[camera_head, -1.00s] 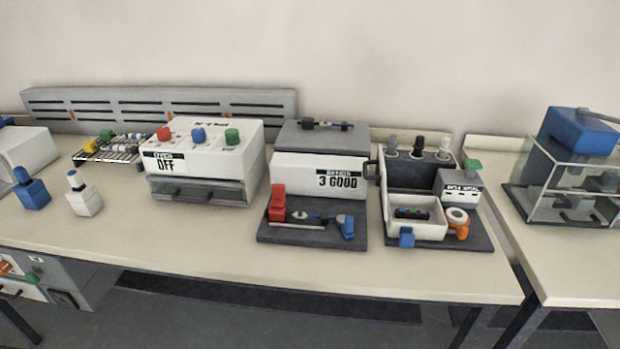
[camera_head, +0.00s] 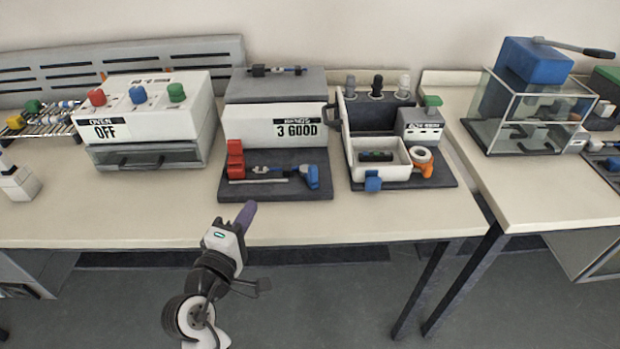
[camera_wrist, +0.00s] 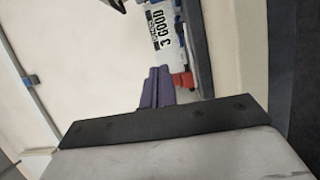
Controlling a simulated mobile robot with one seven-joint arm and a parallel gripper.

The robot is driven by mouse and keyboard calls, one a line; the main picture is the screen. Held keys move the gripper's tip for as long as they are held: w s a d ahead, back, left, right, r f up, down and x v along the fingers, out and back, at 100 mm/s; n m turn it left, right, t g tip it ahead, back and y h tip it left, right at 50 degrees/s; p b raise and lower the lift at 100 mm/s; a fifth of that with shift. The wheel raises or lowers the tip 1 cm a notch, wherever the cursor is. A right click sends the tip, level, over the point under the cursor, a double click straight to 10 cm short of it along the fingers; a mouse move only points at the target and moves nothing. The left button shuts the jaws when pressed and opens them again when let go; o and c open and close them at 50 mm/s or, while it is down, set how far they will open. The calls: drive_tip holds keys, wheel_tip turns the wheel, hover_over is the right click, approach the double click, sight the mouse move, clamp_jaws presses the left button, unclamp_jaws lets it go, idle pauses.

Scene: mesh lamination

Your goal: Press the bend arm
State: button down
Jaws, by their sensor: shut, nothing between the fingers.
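The bend station is a white box (camera_head: 255,128) with a dark top and a label reading "3 GOOD". On its dark base plate (camera_head: 300,189) stand a red block (camera_head: 235,160) and a blue-ended piece (camera_head: 312,177), which looks like the bend arm. A thin light rod lies in front of them. My gripper (camera_head: 246,213) is at the table's front edge, in front of and below the base plate, apart from the blue-ended piece. Its purple fingers (camera_wrist: 157,88) are closed together and empty. The wrist view also shows the label and part of the red block (camera_wrist: 183,80).
An oven box (camera_head: 150,105) marked OFF stands left of the station. A grey-based unit with a white tray (camera_head: 377,165) stands close on the right. A glass-cased blue press (camera_head: 535,75) with a lever is on the right table. The front table strip is clear.

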drive_tip(key=shift+s+d+f+g+h, duration=0.2)
drive_tip(key=shift+d+f+h, duration=0.1)
drive_tip(key=shift+d, duration=0.25)
drive_tip(key=shift+s+d+f+g+h, duration=0.1)
drive_tip(key=shift+d+f+g+h, duration=0.15)
drive_tip(key=shift+d, duration=0.3)
drive_tip(key=shift+w, duration=0.15)
drive_tip(key=p, duration=0.3)
approach(309, 170)
drive_tip(key=w, duration=0.1)
drive_tip(key=w+a, duration=0.1)
drive_tip(key=w, duration=0.3)
drive_tip(key=shift+w+a+f, duration=0.15)
drive_tip(key=shift+a+f, duration=0.05)
drive_tip(key=shift+f, duration=0.05)
drive_tip(key=shift+w+d+p, duration=0.15)
drive_tip(key=shift+d, duration=0.45)
drive_tip(key=shift+w+d+p, duration=0.15)
drive_tip(key=shift+d, duration=0.45)
drive_tip(key=shift+w+d+f, duration=0.15)
drive_tip(key=shift+w+d, duration=0.05)
drive_tip(key=shift+d, duration=0.35)
